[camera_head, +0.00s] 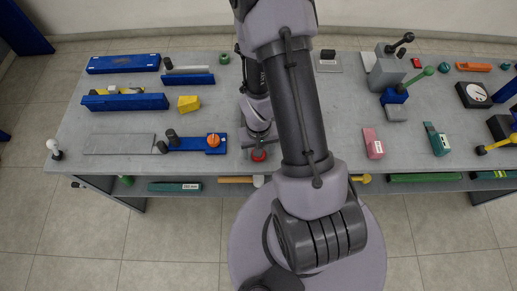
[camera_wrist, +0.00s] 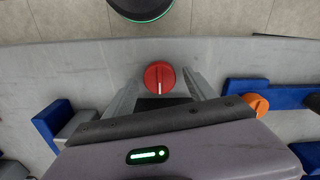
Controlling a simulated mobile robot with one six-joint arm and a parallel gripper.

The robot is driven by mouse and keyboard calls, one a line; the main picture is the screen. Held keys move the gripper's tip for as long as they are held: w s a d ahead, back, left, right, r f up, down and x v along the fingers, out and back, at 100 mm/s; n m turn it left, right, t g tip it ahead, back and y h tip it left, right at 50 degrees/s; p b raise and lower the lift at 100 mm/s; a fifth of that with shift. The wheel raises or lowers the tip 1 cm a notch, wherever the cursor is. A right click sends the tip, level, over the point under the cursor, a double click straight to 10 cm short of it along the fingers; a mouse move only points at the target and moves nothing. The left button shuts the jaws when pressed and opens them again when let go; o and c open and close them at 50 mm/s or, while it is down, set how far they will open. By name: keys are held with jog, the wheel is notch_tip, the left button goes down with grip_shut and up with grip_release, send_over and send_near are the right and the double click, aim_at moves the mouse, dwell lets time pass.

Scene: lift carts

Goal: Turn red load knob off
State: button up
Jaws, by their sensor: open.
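The red load knob (camera_wrist: 159,75) is a round dial near the table's edge in the wrist view, with a white mark on its lower half in the picture. A small red part of the knob also shows in the head view (camera_head: 259,155), mostly hidden under my wrist. My gripper (camera_wrist: 161,80) is open, with one finger on each side of the knob. Gaps seem to show between fingers and knob; I cannot tell whether either finger touches it. A dark plate (camera_wrist: 155,103) lies just below the knob in the wrist view.
An orange knob (camera_head: 213,141) on a blue fixture (camera_head: 188,144) stands close beside the red knob. A yellow block (camera_head: 188,104) and blue fixtures stand behind it on the grey table (camera_head: 215,118). A pink block (camera_head: 373,143) is to the right. A shelf with several parts runs below the front edge.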

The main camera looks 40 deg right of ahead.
notch_tip(320, 180, up, 17)
jog(key=p, duration=0.6)
jog(key=shift+r, duration=0.2)
